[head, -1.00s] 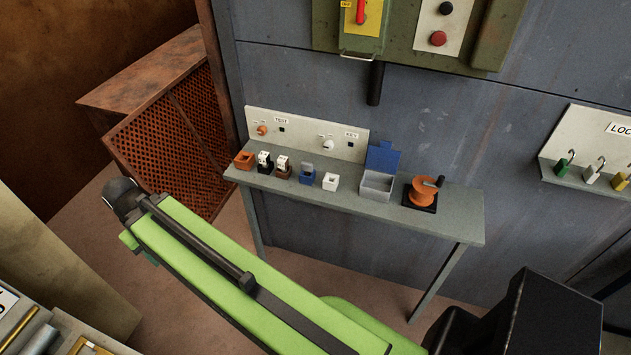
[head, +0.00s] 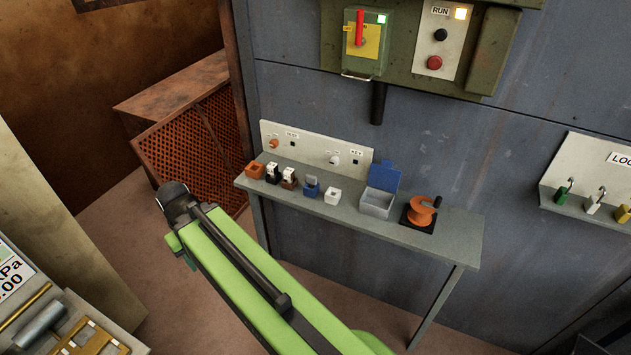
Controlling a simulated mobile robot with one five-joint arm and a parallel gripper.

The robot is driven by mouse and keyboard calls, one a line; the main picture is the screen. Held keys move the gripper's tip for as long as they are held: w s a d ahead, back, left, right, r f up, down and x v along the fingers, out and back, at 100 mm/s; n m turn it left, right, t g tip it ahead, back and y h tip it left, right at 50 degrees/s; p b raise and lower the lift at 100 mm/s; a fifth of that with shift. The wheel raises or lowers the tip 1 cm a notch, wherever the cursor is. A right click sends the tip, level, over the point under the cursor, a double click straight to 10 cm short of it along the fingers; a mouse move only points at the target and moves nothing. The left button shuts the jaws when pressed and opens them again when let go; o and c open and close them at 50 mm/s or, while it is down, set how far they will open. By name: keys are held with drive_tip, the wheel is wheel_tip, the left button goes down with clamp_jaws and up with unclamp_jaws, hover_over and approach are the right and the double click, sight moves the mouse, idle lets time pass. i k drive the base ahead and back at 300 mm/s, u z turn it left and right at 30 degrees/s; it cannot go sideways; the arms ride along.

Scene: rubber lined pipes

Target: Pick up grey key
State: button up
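No thing in view is plainly a grey key. A small light grey knob or key (head: 335,160) sits on the white panel (head: 306,147) beside a label that seems to read KEY. My gripper is not in view.
The grey shelf (head: 455,240) carries several small blocks, a grey box with a blue lid (head: 377,205) and an orange spool (head: 421,211). A green control box (head: 490,60) hangs above. A rusty mesh cabinet (head: 185,155) stands left. Padlocks (head: 593,207) are at right.

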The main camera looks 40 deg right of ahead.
sight(310, 179)
drive_tip(key=i, duration=0.85)
drive_tip(key=u, duration=0.05)
